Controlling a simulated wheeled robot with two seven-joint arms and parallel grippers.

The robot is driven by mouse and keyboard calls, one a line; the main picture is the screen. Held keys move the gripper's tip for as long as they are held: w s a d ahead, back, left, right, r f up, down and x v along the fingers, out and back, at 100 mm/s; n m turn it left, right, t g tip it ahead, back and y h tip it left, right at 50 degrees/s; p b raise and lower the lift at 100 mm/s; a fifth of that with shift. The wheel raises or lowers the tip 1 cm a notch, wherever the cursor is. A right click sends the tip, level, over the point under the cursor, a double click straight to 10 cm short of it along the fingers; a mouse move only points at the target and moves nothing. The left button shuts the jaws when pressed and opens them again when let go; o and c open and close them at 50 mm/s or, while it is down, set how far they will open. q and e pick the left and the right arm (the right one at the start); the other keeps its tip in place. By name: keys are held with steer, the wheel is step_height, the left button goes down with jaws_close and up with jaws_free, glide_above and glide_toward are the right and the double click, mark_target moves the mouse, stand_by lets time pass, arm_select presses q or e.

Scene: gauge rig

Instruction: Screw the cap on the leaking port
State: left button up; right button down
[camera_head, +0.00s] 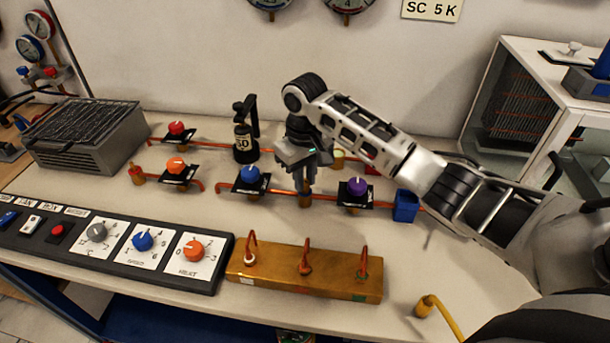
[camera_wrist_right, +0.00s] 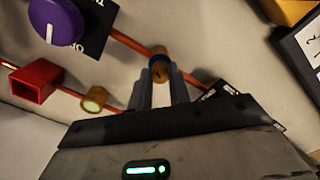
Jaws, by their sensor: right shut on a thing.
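My right gripper (camera_head: 308,172) is over the middle of the front copper pipe, between the blue and the purple valve knobs. In the right wrist view its fingers (camera_wrist_right: 160,88) point at a brass port with a blue ring (camera_wrist_right: 158,56). They are shut on a small brass-coloured piece, which looks like the cap and is mostly hidden between them. The cap appears lined up with the port and close against it; I cannot tell whether the threads engage. The port's brass body (camera_head: 305,200) shows below the gripper in the head view. No leak is visible. My left gripper is out of view.
Another brass port (camera_wrist_right: 95,98) is near a red box (camera_wrist_right: 35,82). The blue knob (camera_head: 250,175), purple knob (camera_head: 357,188) and blue box (camera_head: 405,205) flank the gripper. A brass block with bent copper tubes (camera_head: 300,278) and a control panel (camera_head: 120,248) lie in front.

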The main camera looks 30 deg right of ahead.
steer(key=c, duration=0.9)
jaws_free()
step_height(320, 180, up, 16)
